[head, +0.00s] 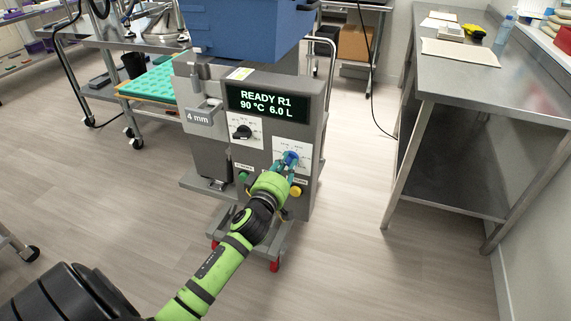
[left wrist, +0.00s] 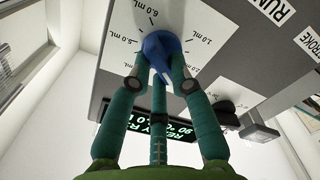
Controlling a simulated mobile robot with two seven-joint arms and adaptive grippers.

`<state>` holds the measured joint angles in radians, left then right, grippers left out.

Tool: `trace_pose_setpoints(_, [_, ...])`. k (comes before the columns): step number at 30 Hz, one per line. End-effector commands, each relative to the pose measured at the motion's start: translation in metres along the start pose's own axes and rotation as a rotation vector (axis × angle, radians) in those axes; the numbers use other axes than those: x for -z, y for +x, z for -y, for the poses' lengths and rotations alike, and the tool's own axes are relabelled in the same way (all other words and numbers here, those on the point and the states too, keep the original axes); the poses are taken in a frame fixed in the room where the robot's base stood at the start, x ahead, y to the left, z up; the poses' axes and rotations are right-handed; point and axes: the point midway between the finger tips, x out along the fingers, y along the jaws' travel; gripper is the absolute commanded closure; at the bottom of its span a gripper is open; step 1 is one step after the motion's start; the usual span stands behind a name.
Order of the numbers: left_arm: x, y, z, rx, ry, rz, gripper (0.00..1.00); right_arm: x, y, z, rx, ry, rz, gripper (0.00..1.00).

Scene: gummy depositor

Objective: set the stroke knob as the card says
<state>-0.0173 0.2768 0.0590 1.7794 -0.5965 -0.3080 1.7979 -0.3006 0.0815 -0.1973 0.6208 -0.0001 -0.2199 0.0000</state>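The stroke knob is a blue knob (head: 290,158) on a white dial plate at the lower right of the machine's front. In the left wrist view the same knob (left wrist: 160,46) sits on the plate with mL marks around it, among them 6.0, 5.0, 2.0 and 1.0 mL. My left gripper (head: 286,166) reaches it from the front; its teal fingers (left wrist: 160,82) close around the knob's sides and appear to touch it. The fingers partly hide the knob, so I cannot tell which mark it points to. My right gripper is not in view.
The display (head: 266,104) reads READY R1, 90 °C, 6.0 L. A black knob (head: 242,132) is above left; a green button (head: 243,177) and a yellow button (head: 295,191) are below. A steel table (head: 450,75) stands right.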

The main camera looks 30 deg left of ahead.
Motion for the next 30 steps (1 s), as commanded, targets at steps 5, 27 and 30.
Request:
trace_pose_setpoints(5, [0.000, 0.000, 0.000, 0.000, 0.011, 0.000, 1.00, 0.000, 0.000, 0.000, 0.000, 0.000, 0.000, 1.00])
trace_pose_setpoints(27, [-0.002, 0.000, -0.003, 0.001, 0.533, -0.002, 1.00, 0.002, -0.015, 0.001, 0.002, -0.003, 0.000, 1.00])
trace_pose_setpoints(30, [-0.003, 0.000, -0.003, 0.002, 0.629, -0.002, 1.00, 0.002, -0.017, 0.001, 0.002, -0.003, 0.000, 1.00])
